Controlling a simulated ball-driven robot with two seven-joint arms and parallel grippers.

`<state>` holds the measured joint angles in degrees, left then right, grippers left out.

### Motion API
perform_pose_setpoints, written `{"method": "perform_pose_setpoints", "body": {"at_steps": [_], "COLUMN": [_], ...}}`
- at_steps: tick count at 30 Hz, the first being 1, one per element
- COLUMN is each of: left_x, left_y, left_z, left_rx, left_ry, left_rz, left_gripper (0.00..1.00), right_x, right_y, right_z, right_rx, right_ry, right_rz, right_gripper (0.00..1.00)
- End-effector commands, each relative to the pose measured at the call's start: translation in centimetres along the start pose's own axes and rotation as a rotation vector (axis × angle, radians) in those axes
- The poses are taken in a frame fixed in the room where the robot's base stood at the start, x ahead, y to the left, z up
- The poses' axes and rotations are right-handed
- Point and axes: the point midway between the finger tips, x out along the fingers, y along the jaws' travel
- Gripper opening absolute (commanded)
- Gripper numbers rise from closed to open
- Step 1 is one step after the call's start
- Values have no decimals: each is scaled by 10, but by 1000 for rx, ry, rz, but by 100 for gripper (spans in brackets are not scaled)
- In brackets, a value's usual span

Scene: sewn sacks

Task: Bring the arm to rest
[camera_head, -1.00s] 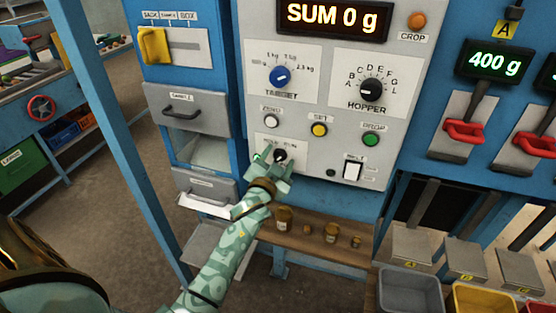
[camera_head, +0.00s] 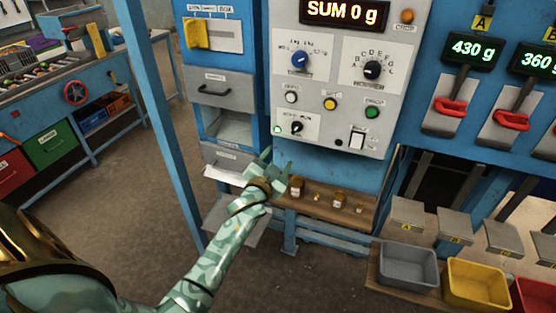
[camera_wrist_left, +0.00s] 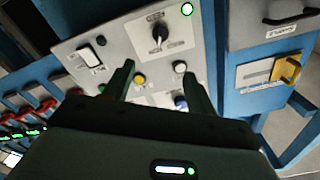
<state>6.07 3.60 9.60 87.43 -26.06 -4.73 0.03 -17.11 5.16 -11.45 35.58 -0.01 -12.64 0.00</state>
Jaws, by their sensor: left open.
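My left arm reaches in from the lower left in the head view. Its gripper (camera_head: 268,168) is open and empty, below the lower left corner of the grey control panel (camera_head: 330,133) and apart from its knobs. In the left wrist view the two dark fingers (camera_wrist_left: 160,85) stand apart with nothing between them, and the panel lies beyond them. The small black knob (camera_head: 296,127) at the panel's lower left is uncovered; it also shows in the left wrist view (camera_wrist_left: 158,33). A lit lamp (camera_head: 277,129) is beside it. My right gripper is not in view.
A wooden shelf (camera_head: 325,209) with several small jars is just right of the gripper. A blue post (camera_head: 160,130) stands left of the arm. Grey (camera_head: 408,268) and yellow (camera_head: 476,287) bins are at the lower right. Open floor lies below the arm.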

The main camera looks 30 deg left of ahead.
Motion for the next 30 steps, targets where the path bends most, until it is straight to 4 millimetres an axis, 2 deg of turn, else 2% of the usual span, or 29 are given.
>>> {"method": "perform_pose_setpoints", "body": {"at_steps": [7, 14, 17, 20, 23, 24, 26, 27, 29, 30], "left_x": [0, 0, -1, -8, -34, -49, -75, -94, -126, -149], "left_y": [0, 0, 10, 46, 98, 120, 150, 169, 195, 211], "left_z": [0, 1, 17, 58, 122, 151, 192, 218, 256, 281], "left_rx": [0, 0, -24, -60, -88, -97, -106, -112, -117, -117], "left_ry": [0, -4, -47, -140, -267, -324, -408, -462, -545, -600], "left_rz": [0, 0, 22, 93, 189, 229, 286, 322, 374, 408], "left_gripper": [56, 56, 56, 56, 56, 56, 56, 56, 56, 56], "right_x": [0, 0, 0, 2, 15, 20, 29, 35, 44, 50], "right_y": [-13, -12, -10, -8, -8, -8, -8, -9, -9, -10], "right_z": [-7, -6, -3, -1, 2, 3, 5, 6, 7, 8], "right_rx": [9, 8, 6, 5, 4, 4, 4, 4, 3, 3], "right_ry": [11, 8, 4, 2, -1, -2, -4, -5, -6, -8], "right_rz": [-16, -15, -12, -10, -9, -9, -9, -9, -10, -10], "right_gripper": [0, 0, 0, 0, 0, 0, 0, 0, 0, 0]}}
